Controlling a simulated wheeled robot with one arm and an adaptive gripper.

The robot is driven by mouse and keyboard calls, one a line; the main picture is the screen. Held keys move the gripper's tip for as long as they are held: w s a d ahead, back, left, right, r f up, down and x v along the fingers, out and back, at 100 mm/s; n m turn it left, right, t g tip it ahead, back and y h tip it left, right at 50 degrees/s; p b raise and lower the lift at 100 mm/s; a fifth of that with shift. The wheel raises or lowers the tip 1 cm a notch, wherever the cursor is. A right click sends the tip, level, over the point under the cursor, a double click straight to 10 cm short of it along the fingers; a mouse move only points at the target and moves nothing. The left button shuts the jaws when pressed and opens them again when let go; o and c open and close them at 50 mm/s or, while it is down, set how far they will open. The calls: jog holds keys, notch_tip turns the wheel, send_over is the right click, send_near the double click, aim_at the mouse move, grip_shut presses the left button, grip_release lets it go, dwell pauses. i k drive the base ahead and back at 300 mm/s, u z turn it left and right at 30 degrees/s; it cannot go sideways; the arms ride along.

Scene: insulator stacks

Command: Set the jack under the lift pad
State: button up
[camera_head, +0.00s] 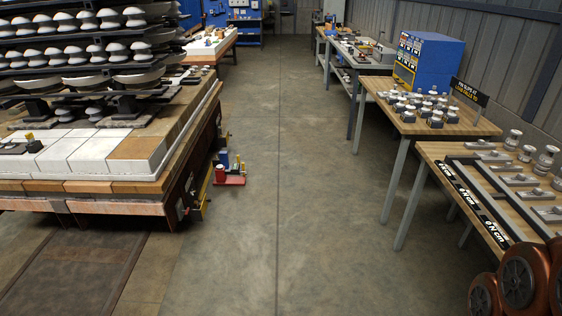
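A small jack-like unit (229,178) with a red base and blue, dark and yellow upright parts stands on the floor, close beside the right side of the left stack table (120,187). A yellow part (203,208) shows low on that table's dark side frame, just left of and nearer than the red unit. I cannot tell whether this is the lift pad. The red unit looks apart from the yellow part. The underside of the table is mostly in shadow. My gripper is not in view.
Insulator stacks (90,50) fill the upper left. Workbenches line the right, with small metal parts (430,105), a blue cabinet (428,60) and a sign (468,92). Brown wheels (518,283) show at lower right. The concrete aisle (300,190) is clear. A dark mat (75,272) lies at lower left.

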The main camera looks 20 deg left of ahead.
aim_at(220, 178)
jog(key=z, duration=0.15)
jog(key=i, duration=1.8)
jog(key=u, duration=0.9)
jog(key=i, duration=1.4)
jog(key=u, duration=1)
jog(key=i, duration=2.5)
jog(key=u, duration=0.6)
